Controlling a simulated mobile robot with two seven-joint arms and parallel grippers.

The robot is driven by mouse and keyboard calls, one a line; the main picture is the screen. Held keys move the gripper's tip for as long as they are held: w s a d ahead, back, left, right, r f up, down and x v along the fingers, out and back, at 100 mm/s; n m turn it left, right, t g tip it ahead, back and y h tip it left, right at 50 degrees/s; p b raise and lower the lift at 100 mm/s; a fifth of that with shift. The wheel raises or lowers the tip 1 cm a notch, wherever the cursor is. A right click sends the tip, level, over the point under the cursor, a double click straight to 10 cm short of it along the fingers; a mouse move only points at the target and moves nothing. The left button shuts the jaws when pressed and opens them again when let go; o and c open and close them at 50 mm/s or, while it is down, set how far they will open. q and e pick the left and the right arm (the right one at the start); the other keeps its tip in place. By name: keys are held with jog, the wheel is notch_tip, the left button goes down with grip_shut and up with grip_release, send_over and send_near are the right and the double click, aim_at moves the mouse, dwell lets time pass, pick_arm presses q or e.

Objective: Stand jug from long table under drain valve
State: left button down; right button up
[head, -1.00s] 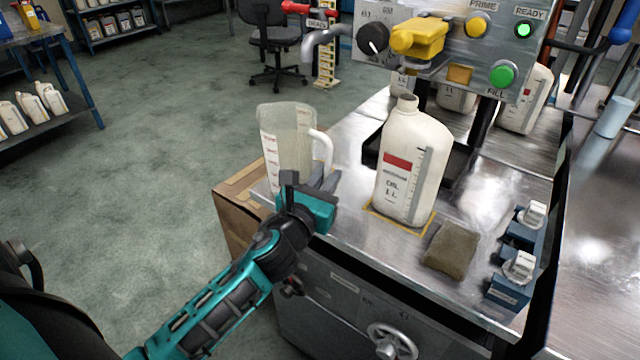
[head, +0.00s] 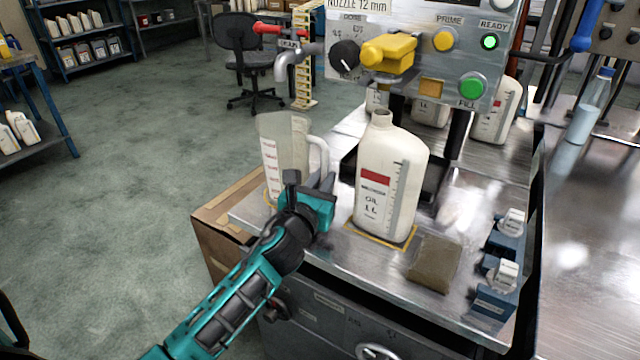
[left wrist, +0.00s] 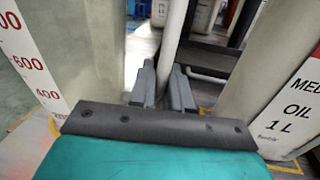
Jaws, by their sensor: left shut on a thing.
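The clear measuring jug (head: 284,150) with red marks is upright at the left edge of the metal bench. In the left wrist view its marked wall (left wrist: 30,62) is at the left. My left gripper (head: 312,187) is shut on the jug's white handle (left wrist: 174,38). The drain valve (head: 290,58), a grey spout with a red lever, sticks out from the left of the machine panel, above and behind the jug. My right gripper is not in view.
A white oil bottle (head: 390,180) stands right of the jug in a yellow outline. A brown sponge-like block (head: 434,262) and blue clamps (head: 497,272) are farther right. A cardboard box (head: 215,235) is below the bench's left edge. Open floor lies to the left.

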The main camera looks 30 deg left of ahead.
pick_arm(q)
jog(key=c, duration=1.3)
grip_release()
jog(key=shift+o, duration=1.4)
jog(key=s, duration=0.3)
jog(key=s+d, duration=0.1)
jog(key=s, duration=0.7)
jog(key=shift+s+d, duration=0.15)
jog(key=shift+s, duration=0.8)
